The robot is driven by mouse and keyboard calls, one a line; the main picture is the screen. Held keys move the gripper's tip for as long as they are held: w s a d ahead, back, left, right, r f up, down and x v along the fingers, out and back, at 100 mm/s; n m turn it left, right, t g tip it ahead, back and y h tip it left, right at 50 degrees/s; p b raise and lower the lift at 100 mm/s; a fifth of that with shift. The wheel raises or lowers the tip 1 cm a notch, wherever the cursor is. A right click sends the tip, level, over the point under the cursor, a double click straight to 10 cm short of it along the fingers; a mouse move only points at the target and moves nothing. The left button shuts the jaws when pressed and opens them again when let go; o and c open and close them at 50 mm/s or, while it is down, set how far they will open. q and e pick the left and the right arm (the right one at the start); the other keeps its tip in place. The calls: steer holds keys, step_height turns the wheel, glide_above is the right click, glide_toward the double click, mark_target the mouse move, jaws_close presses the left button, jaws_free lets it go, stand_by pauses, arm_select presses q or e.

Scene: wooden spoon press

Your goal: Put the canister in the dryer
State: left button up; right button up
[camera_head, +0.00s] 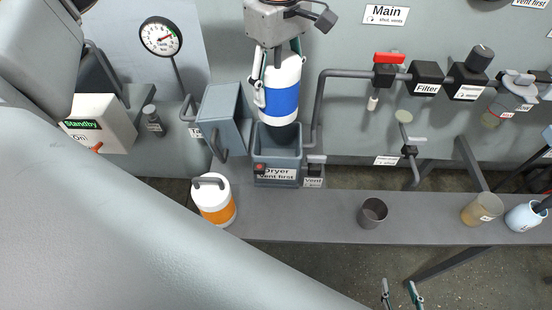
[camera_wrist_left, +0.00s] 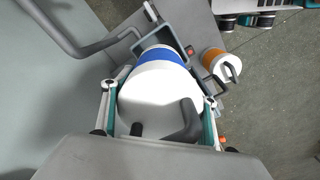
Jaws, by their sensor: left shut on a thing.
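A white canister with a blue band (camera_head: 281,98) is upright in my left gripper (camera_head: 272,75), directly over the open top of the grey dryer (camera_head: 277,176). The dryer is labelled "Dryer Vent first", and its lid (camera_head: 224,118) stands open to the left. In the left wrist view the canister (camera_wrist_left: 158,95) is between the fingers of my left gripper (camera_wrist_left: 158,112), with the dryer rim (camera_wrist_left: 188,50) beyond it. I cannot tell whether the canister's lower end is inside the opening. My right gripper (camera_head: 402,296) is open and empty at the bottom edge.
A white canister with an orange band (camera_head: 216,203) stands on the bench left of the dryer. A vent (camera_head: 314,172) is at the dryer's right side. A dark cup (camera_head: 372,213) stands farther right. Pipes (camera_head: 320,100) run close right of the canister. A gauge (camera_head: 160,37) is upper left.

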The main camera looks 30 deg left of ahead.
arm_select(q)
step_height(320, 180, down, 20)
steer(key=shift+w+r+b, duration=0.1)
steer(key=shift+r+b, duration=0.1)
steer(key=shift+b, duration=0.45)
steer(key=shift+f, duration=0.2)
steer(key=o, duration=1.3)
step_height(320, 180, up, 12)
steer(key=shift+r+p, duration=0.15)
steer(key=shift+p, duration=0.25)
